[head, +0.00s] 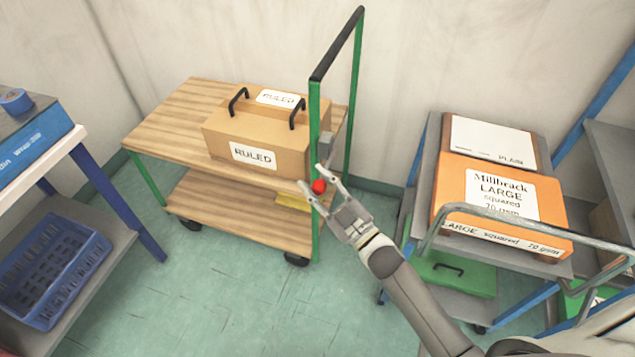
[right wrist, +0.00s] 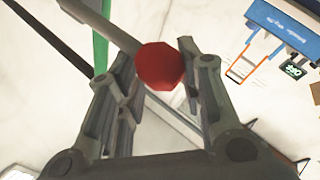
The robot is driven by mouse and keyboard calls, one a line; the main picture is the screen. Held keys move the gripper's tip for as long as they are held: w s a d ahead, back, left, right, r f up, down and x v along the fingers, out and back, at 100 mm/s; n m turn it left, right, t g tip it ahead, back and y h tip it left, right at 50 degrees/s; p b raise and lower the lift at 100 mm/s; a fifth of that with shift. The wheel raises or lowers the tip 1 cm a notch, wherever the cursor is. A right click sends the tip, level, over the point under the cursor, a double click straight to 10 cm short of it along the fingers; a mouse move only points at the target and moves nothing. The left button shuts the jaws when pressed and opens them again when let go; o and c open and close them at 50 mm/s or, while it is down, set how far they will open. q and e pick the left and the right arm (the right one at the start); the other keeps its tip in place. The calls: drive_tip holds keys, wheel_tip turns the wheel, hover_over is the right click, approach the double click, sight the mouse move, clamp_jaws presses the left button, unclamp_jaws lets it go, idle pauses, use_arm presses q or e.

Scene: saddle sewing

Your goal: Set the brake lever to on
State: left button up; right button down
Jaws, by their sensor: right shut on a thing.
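The brake lever has a red knob (head: 319,186) and sits by the green upright of the wooden trolley (head: 170,130), at its near right corner. My right gripper (head: 322,184) is at the knob. In the right wrist view the red knob (right wrist: 160,66) lies between the fingertips of my right gripper (right wrist: 160,75), and the lever's grey rod (right wrist: 100,25) runs off to the upper left. The gripper is shut on the knob. A yellow plate (head: 292,202) shows beside the knob at the lower deck. The lever's base and any on or off marks cannot be made out. My left gripper is not in view.
A cardboard box (head: 255,140) marked RULED stands on the trolley's top deck. A grey cart with an orange box (head: 500,205) stands close to the right of my arm. A table with a blue crate (head: 52,268) is at the left. The green floor between is clear.

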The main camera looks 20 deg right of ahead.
drive_tip(key=c, duration=1.1)
unclamp_jaws()
drive_tip(key=shift+d+f, duration=0.25)
drive_tip(key=shift+f, duration=0.5)
drive_tip(key=shift+s+d+f+h, duration=0.1)
drive_tip(key=shift+s+h, duration=0.15)
drive_tip(key=shift+h, duration=0.05)
drive_tip(key=v, duration=1.1)
drive_tip(key=shift+r, duration=0.4)
drive_tip(key=shift+s+d, duration=0.1)
drive_tip(key=shift+s, duration=0.05)
